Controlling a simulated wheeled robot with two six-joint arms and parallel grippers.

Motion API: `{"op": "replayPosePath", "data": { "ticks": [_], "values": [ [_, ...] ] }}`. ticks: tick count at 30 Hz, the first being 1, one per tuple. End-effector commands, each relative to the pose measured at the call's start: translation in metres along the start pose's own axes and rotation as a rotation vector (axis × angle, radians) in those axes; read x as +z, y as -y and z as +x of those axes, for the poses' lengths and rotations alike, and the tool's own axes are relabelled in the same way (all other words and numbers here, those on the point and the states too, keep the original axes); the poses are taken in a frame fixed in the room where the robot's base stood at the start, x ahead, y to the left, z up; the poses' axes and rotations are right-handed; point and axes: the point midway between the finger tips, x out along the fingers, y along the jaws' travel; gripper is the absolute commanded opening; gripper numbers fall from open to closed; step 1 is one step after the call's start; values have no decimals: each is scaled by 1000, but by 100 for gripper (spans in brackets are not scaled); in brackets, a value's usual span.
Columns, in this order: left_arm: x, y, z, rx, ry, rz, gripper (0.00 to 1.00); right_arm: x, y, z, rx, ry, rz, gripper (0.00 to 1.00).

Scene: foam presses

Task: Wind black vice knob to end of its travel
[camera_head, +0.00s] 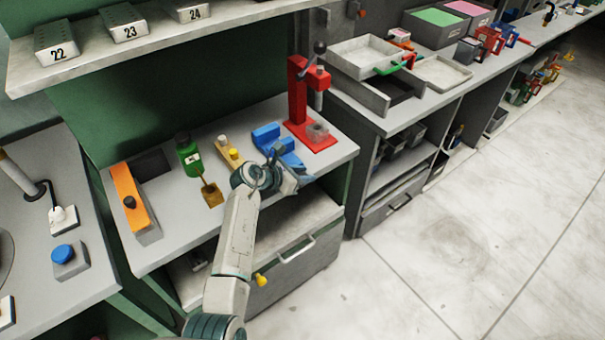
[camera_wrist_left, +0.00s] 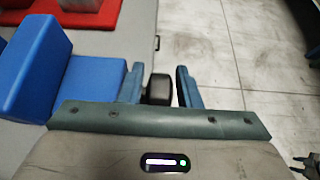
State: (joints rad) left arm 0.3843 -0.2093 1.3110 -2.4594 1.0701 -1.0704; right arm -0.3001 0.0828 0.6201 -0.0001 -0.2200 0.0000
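The blue vice (camera_head: 266,134) stands on the workbench, left of the red press (camera_head: 299,95). In the left wrist view its blue body (camera_wrist_left: 35,70) fills the left side. The black vice knob (camera_wrist_left: 159,88) shows between the two fingers of my left gripper (camera_wrist_left: 161,86), at the bench edge. The fingers stand apart, one on each side of the knob, with a narrow gap showing toward the right finger. In the head view my left gripper (camera_head: 297,180) is at the front of the vice and hides the knob.
Left of the vice stand a green bottle (camera_head: 188,154), a yellow block (camera_head: 229,150) and an orange-topped block (camera_head: 131,196). A numbered shelf (camera_head: 150,37) overhangs the bench. A drawer (camera_head: 283,270) lies below. The floor (camera_head: 450,220) on the right is clear.

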Motion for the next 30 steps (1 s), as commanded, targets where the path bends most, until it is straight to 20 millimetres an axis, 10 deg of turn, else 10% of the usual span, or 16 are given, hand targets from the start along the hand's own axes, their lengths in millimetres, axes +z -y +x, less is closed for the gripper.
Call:
{"op": "replayPosePath", "data": {
  "ticks": [30],
  "values": [
    [0, 0, -108, 0, 0, 0, 31, 3, 8, 27, -6, 0, 2, 36]
  ]
}}
